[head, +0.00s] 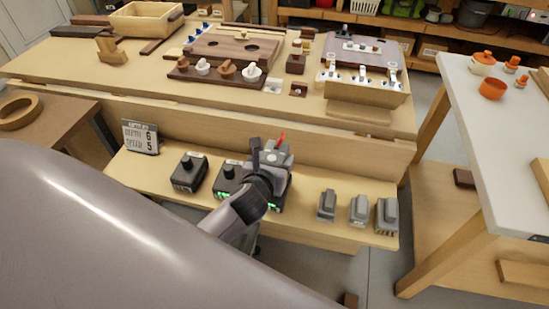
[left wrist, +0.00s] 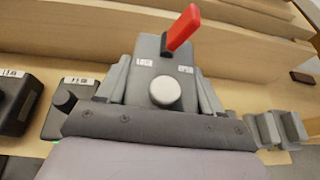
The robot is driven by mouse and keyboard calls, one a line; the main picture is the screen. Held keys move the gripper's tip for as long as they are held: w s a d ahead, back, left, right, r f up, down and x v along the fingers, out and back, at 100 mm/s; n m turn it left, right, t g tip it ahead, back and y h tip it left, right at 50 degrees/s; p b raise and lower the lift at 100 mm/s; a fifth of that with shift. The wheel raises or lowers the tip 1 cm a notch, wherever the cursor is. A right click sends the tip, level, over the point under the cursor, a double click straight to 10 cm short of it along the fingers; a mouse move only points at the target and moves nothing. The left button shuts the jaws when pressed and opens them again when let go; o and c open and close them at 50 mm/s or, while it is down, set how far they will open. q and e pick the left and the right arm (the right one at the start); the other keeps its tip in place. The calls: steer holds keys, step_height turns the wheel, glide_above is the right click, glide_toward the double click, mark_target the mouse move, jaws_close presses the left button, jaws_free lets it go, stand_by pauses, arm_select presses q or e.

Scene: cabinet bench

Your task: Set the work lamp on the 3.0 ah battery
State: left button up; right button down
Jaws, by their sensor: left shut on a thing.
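My left gripper (head: 272,158) is over the front ledge, its jaws shut on a grey box with a red lever (left wrist: 158,72). The box has two small labels and a pale round knob; whether it is the work lamp I cannot tell. A finger shows on each side of it in the left wrist view. Three grey battery-like blocks stand on the ledge to the right: a left one (head: 326,205), a middle one (head: 359,210) and a right one (head: 387,215). Their ratings are not readable. My right gripper is not in view.
A black knobbed unit (head: 188,173) stands left of my gripper; another (head: 226,180), with green lights, is partly behind my arm. A small number sign (head: 140,136) stands at the ledge's left. The bench top behind (head: 120,75) is crowded. The ledge has bare room (head: 305,175) behind the blocks.

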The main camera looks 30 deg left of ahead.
arm_select(q)
steer(key=shift+r, duration=0.15)
steer(key=shift+p, duration=0.45)
steer(key=shift+f+b, duration=0.45)
steer(key=shift+f, duration=0.3)
stand_by(0.3)
steer(key=o, duration=1)
